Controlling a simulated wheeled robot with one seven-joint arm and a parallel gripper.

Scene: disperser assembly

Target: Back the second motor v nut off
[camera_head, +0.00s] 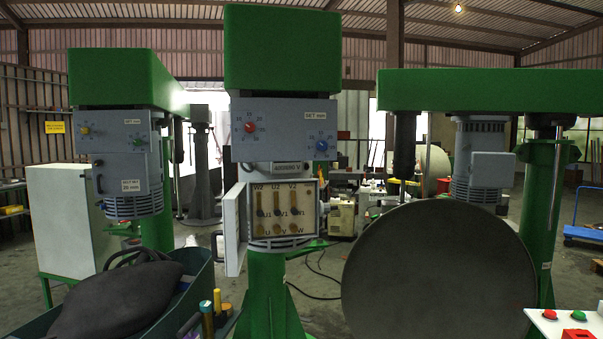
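The middle machine's motor has an open terminal box (285,210) below its grey control panel. Inside is a light board with several brass-coloured terminals and strips, lettered W2, U2, V2 on top, U1, V1 and a third partly legible mark in the middle, and U, V, W at the bottom. The V terminal (281,228) is at the bottom middle; its nut is too small to make out. The box's cover (233,230) hangs open at the left. My gripper is not in view.
A large grey round disc (440,275) stands right of the box. A teal bin (195,262) holding a dark bag (118,298) is at lower left, with yellow-ended tools (216,300) beside it. A white button panel (560,320) is at lower right. Green machines stand left and right.

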